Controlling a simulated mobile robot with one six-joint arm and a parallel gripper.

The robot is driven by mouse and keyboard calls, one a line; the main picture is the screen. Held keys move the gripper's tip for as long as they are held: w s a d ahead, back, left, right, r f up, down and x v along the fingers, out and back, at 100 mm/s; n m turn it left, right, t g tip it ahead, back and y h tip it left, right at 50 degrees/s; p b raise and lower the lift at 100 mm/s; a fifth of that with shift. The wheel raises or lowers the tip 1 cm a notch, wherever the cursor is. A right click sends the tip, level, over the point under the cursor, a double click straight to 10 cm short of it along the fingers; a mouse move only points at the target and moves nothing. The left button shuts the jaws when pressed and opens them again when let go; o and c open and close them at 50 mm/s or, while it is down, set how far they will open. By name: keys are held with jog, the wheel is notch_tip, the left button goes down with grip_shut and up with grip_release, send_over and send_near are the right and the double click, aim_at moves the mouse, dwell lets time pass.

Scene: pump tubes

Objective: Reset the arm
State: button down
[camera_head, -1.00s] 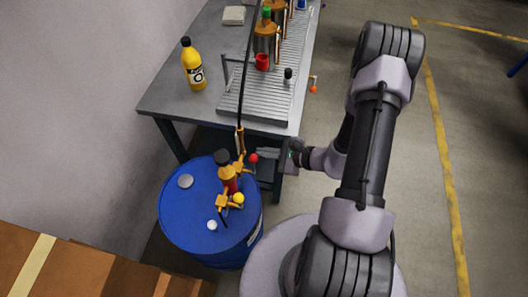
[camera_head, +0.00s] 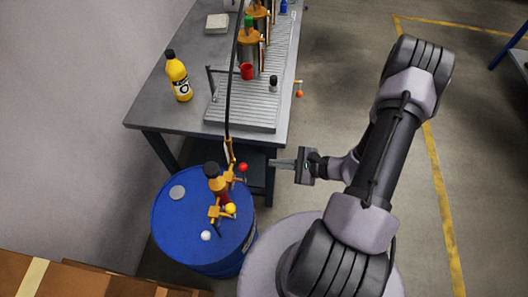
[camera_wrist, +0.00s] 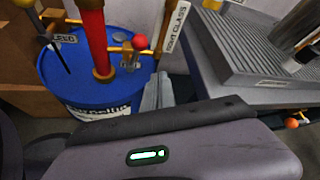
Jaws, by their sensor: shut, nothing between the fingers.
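My gripper (camera_head: 272,163) is shut and empty. In the head view its grey fingers point left, in front of the table's front leg and to the right of the red ball (camera_head: 243,168) on the pump. It touches nothing that I can see. In the wrist view the closed fingers (camera_wrist: 158,90) stand upright past the wrist housing, between the blue drum (camera_wrist: 65,68) and the table. The pump (camera_head: 216,180) with brass fittings and a yellow ball (camera_head: 230,208) stands on the blue drum (camera_head: 170,225) in the head view.
A black hose (camera_head: 229,90) runs up from the pump. Open floor with yellow lines lies right. Cardboard boxes (camera_head: 80,283) stand lower left.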

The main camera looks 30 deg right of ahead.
jog(key=shift+s+d, duration=0.35)
jog(key=shift+s, duration=0.55)
